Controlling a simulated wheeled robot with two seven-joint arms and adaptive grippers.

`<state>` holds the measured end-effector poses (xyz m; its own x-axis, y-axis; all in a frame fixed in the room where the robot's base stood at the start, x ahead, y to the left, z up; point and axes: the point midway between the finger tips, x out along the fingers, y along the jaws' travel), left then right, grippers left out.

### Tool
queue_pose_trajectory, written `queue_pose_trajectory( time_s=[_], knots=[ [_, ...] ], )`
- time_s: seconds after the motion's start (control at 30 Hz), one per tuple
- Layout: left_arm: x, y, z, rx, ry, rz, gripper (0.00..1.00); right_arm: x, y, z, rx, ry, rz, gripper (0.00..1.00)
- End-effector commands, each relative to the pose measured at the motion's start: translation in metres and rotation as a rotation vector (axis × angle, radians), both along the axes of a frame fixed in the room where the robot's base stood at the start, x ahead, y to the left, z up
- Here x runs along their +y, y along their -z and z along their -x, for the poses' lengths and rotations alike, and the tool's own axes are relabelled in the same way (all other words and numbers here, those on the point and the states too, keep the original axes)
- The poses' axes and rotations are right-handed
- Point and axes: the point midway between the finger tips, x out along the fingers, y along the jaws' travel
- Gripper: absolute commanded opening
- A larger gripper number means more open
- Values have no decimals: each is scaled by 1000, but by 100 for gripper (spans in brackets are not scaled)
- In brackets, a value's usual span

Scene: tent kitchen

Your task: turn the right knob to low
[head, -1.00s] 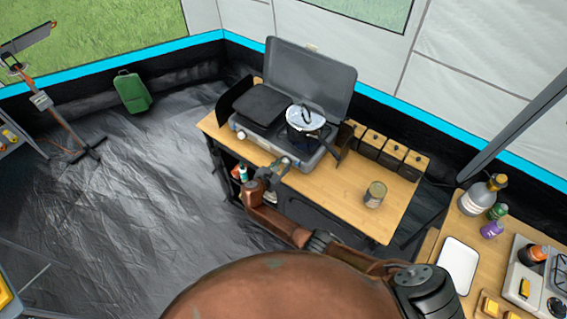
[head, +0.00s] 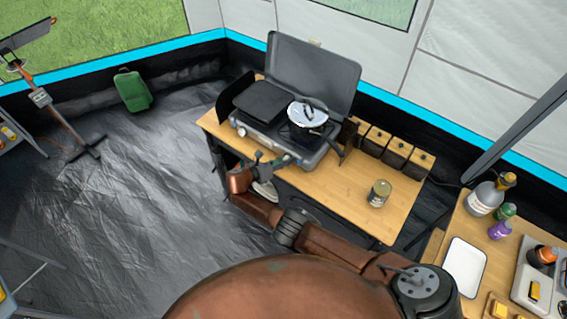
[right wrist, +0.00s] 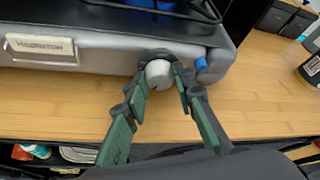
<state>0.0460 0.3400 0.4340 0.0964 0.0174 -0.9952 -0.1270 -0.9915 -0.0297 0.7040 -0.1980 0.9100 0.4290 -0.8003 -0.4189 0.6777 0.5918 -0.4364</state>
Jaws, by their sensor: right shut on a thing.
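The grey camping stove (head: 322,158) stands on the wooden table with its lid raised. Its right knob, round and light grey, shows at the right of the front panel in the right wrist view (right wrist: 158,74). My right gripper (head: 282,160) is at the stove's front edge. In the right wrist view its green-padded fingers (right wrist: 164,66) are shut around the knob, one on each side. The knob's marking cannot be read. In the head view the gripper largely hides this knob. My left gripper is not in view.
A lidded pot (head: 307,114) sits on the right burner, its handle toward the front right. A blue fitting (right wrist: 202,66) is close beside the right finger. A can (head: 379,193) and several dark boxes stand on the table (head: 335,195). The table's front strip is clear.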

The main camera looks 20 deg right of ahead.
Motion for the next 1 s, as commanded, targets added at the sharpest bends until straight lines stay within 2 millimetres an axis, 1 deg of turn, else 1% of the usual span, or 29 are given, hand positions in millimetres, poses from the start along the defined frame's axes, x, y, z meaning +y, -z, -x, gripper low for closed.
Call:
queue_pose_trajectory(
  time_s=[0.4,0.43,0.53,0.83,1.0],
  knots=[
    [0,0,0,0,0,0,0,1,-1,-1,3,-3,3,0],
    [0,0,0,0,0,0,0,1,-1,-1,3,-2,2,26],
    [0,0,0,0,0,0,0,1,-1,-1,3,-1,3,32],
    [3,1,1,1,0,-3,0,2,-1,0,3,-1,2,32],
    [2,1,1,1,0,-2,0,13,-5,6,3,-2,-1,32]
  ],
)
